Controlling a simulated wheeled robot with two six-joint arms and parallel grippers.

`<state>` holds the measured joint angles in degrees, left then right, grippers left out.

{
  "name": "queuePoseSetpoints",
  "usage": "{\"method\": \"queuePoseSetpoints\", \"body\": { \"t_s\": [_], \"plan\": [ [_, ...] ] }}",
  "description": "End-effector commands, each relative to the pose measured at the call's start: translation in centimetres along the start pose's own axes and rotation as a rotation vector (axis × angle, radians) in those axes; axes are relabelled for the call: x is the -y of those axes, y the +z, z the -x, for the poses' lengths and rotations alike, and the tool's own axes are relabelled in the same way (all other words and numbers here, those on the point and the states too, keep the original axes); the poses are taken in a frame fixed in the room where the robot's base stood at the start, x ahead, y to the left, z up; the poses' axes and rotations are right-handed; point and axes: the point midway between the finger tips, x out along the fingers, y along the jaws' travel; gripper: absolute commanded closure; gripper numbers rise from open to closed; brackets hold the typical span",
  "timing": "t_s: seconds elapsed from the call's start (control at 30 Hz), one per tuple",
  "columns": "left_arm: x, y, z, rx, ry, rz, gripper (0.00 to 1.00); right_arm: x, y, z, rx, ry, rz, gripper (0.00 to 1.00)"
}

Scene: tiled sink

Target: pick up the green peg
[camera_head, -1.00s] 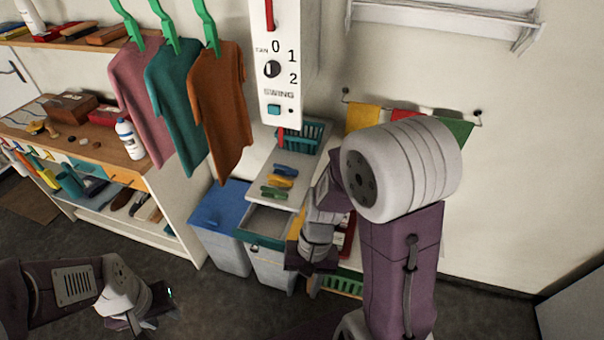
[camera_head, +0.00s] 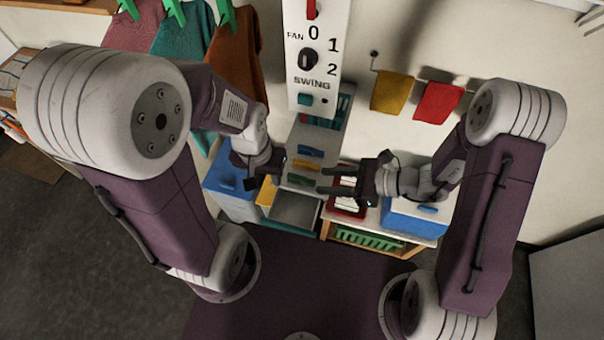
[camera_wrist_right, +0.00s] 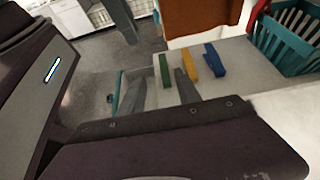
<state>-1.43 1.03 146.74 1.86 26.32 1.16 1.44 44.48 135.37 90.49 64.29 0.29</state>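The green peg (camera_head: 301,179) lies on the light ledge below the yellow peg (camera_head: 306,165) and the blue peg (camera_head: 310,152). In the right wrist view the green peg (camera_wrist_right: 165,70) lies just beyond the gap between my right fingers. My right gripper (camera_head: 324,180) is open and empty, pointing left, with its fingertips close to the right of the green peg. Its fingers also show in the right wrist view (camera_wrist_right: 162,85). My left gripper (camera_head: 279,165) is just left of the pegs, with its fingers apart and nothing seen between them.
A teal basket (camera_wrist_right: 288,37) stands behind the pegs. The white control panel (camera_head: 316,60) hangs above them. Hanging shirts (camera_head: 233,50) are at upper left.

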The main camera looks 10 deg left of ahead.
Motion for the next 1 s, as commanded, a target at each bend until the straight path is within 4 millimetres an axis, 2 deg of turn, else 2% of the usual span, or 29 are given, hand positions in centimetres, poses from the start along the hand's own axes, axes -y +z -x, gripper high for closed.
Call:
{"method": "queuePoseSetpoints", "body": {
  "t_s": [0.1, 0.27, 0.4, 0.53, 0.77, 0.8, 0.93, 1.0],
  "plan": [
    [0.0, -0.1, 0.5, -0.001, 0.0, 0.0, 0.64, -0.1, 0.1, -1.4, 0.0, 0.004, 0.0, 0.6],
    [0.0, -0.1, 0.7, -0.001, 0.0, 0.0, 0.64, -0.1, 0.1, -2.0, -0.001, 0.003, 0.002, 0.6],
    [0.0, -0.3, 2.0, -0.001, 0.0, 0.0, 0.64, -0.1, 0.2, -4.4, -0.002, 0.008, 0.001, 0.6],
    [0.0, -0.3, 2.2, -0.001, 0.0, 0.0, 0.64, 0.0, -0.1, -6.4, -0.001, 0.004, 0.002, 0.6],
    [0.0, -0.3, 2.1, -0.001, 0.0, 0.0, 0.64, 0.1, -0.2, -6.8, -0.001, 0.0, 0.003, 0.6],
    [0.0, -0.3, 2.1, -0.001, 0.0, 0.0, 0.64, 0.1, -0.2, -6.8, -0.001, 0.001, 0.003, 0.63],
    [0.0, -0.3, 2.1, -0.001, 0.0, 0.0, 0.64, 0.1, -0.2, -6.8, -0.001, 0.001, 0.003, 0.99],
    [0.0, -0.3, 2.1, -0.001, 0.0, 0.0, 0.64, 0.1, -0.2, -6.8, -0.001, 0.001, 0.003, 1.0]
  ]
}}
